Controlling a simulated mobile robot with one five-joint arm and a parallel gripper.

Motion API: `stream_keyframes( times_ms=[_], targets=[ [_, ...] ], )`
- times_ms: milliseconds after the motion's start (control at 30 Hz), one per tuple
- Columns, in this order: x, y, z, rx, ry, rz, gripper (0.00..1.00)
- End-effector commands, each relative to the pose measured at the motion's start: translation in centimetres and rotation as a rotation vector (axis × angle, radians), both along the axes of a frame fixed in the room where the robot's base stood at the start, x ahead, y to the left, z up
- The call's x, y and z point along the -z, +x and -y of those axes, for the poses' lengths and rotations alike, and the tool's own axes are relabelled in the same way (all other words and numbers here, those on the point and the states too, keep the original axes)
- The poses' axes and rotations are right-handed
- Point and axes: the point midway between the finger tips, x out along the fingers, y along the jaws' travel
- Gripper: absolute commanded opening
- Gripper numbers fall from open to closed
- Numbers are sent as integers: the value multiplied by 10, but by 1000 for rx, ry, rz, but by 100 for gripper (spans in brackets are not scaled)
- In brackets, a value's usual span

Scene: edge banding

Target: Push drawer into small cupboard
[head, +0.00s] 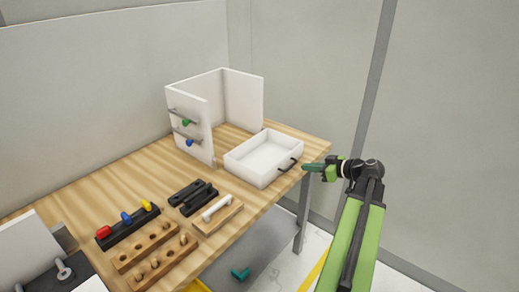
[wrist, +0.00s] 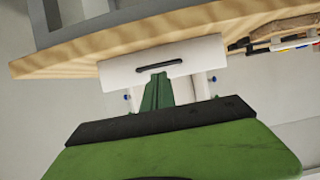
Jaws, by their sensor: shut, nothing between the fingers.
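The drawer (head: 262,160) is a white open-topped box with a dark handle (head: 287,164) on its front. It lies on the wooden table near the right edge, in front of the small cupboard and mostly outside it. The cupboard (head: 243,98) is a white open frame with upright walls and no visible top. My gripper (head: 308,167) is shut and empty, just right of the drawer front, close to the handle. In the wrist view, the shut green fingers (wrist: 157,85) point at the white drawer front (wrist: 165,60), just beside the dark handle. Whether they touch it is unclear.
Dark blocks (head: 194,196) and a wooden block with a white handle (head: 217,212) lie left of the drawer. Peg racks (head: 155,258) and a black rack with coloured knobs (head: 128,225) stand further left. A teal piece (head: 240,273) lies below the table.

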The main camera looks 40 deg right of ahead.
Motion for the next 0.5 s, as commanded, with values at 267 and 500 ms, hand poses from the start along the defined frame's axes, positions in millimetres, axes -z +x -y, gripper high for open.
stream_keyframes(
  times_ms=[267,500],
  targets=[
    [17,14,1,9,0,0,0],
    [29,27,-1,11,1,0,0]
  ],
)
